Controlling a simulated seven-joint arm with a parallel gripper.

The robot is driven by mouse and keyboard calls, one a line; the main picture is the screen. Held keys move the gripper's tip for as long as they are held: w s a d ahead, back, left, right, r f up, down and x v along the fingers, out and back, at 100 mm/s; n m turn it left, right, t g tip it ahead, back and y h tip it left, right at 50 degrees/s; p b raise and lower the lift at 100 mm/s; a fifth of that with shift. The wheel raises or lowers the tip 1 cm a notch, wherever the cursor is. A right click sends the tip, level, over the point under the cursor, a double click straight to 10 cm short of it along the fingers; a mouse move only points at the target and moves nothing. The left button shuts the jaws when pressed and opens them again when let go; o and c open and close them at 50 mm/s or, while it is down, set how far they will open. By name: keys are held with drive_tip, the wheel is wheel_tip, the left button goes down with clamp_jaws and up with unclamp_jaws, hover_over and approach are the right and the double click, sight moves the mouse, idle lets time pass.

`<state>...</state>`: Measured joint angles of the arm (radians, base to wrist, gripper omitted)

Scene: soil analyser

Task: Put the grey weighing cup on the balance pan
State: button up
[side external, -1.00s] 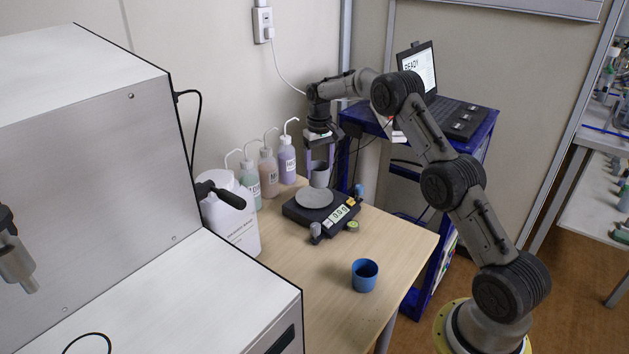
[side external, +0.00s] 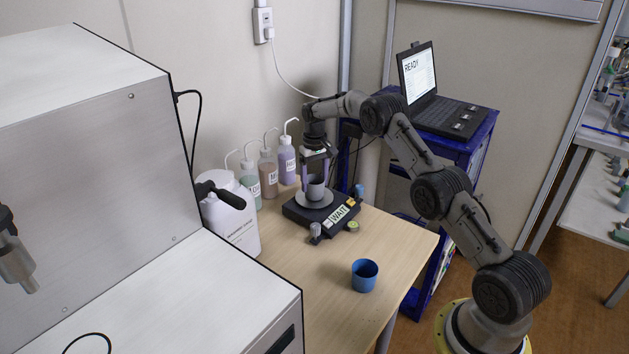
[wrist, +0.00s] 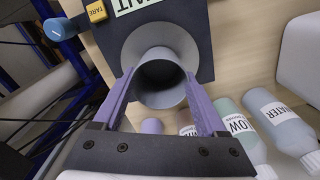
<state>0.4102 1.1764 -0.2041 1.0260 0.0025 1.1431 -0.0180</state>
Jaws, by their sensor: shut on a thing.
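The grey weighing cup (side external: 316,187) stands upright over the balance pan (side external: 312,202) and appears to rest on it. In the wrist view the cup (wrist: 161,77) sits within the round pan (wrist: 129,62). My gripper (side external: 316,184) has its purple fingers on both sides of the cup, shut on it; the fingers (wrist: 160,90) also show in the wrist view. The balance (side external: 325,216) is a dark box, and its display (side external: 340,213) reads WAIT.
A blue cup (side external: 364,275) stands near the front of the table. Several wash bottles (side external: 268,173) and a white jug (side external: 232,222) stand left of the balance. Small weights or knobs, one grey (side external: 315,232), sit close to the balance.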

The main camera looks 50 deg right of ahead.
drive_tip(key=o, duration=1.1)
drive_tip(key=shift+f, duration=0.1)
wheel_tip(320, 180, up, 12)
drive_tip(key=s+a+r+n+t, duration=0.2)
drive_tip(key=s+a+r+t, duration=0.1)
drive_tip(key=s+a+r, duration=1.35)
drive_tip(key=s+a+f+n+t, duration=0.1)
drive_tip(key=s+a, duration=0.1)
drive_tip(key=s, duration=0.6)
drive_tip(key=s+a+f, duration=0.2)
drive_tip(key=s+a, duration=0.1)
drive_tip(key=s, duration=0.4)
drive_tip(key=s+a+f+n+t, duration=0.1)
drive_tip(key=s+a, duration=0.2)
drive_tip(key=s, duration=0.5)
drive_tip(key=shift+s+f+n+t, duration=0.3)
drive_tip(key=shift+f, duration=0.1)
